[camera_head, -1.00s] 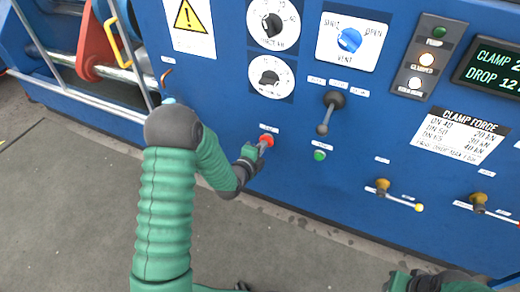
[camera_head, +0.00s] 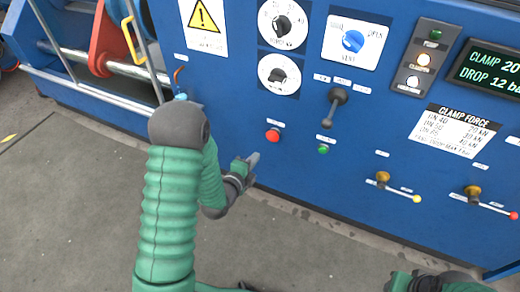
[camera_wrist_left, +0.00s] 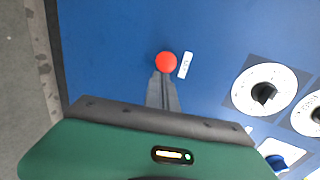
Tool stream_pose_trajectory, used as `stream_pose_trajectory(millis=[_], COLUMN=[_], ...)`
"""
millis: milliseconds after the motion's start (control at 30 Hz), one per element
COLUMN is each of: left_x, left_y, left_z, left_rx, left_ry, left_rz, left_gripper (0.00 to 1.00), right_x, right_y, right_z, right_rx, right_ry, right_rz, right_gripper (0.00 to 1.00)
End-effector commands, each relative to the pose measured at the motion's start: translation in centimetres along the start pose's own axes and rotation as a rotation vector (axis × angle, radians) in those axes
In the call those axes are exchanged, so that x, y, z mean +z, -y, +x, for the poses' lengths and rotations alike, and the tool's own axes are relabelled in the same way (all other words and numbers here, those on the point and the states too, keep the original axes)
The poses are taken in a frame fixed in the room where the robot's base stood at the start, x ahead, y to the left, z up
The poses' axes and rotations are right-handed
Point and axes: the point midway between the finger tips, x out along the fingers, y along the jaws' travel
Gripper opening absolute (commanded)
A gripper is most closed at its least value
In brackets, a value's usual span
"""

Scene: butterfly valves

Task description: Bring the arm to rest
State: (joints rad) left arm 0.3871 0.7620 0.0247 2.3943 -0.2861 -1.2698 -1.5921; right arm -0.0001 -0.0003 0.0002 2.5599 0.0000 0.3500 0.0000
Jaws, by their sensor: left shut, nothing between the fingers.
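My left gripper (camera_head: 252,160) is shut and empty, low in front of the blue panel (camera_head: 230,100). In the head view it is below and left of the red button (camera_head: 272,135), apart from it in the picture. In the left wrist view the shut fingers (camera_wrist_left: 163,90) point toward the red button (camera_wrist_left: 166,62), which shows just past their tips. My green left arm (camera_head: 165,215) comes up from the bottom and bends right at a dark elbow. A piece of my right arm (camera_head: 435,282) shows at the bottom right edge, and its fingers cannot be made out.
The panel carries a black lever (camera_head: 333,105), a green button (camera_head: 323,149), dials (camera_head: 279,75), a blue vent knob (camera_head: 353,41) and two small valve levers (camera_head: 398,187). A yellow handle (camera_head: 131,35) and rails stand at the left. Grey floor (camera_head: 80,200) is open below.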

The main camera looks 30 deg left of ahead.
Motion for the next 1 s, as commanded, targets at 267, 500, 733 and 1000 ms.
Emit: stream_pose_trajectory(millis=[267, 500, 733, 1000], left_x=[0.0, 0.0, -0.7, -5.1], left_y=[-0.1, -0.1, -0.1, -2.0], left_z=[-1.5, -1.5, -1.5, -6.7], left_rx=[0.000, 0.000, 0.058, 0.504], left_ry=[0.000, 0.000, -0.003, 0.203], left_rz=[0.000, 0.000, -0.075, -0.736], left_gripper=[0.00, 0.00, 0.00, 0.00], right_x=[-0.1, -0.1, -0.1, -0.1], right_y=[0.0, 0.0, 0.0, 0.0], right_z=[-0.4, -0.4, -0.4, -0.4], right_rx=[0.000, 0.000, 0.000, 0.000], right_ry=[0.001, 0.001, 0.001, 0.001], right_rz=[0.000, 0.000, 0.000, 0.000], right_gripper=[0.32, 0.32, 0.32, 0.32])
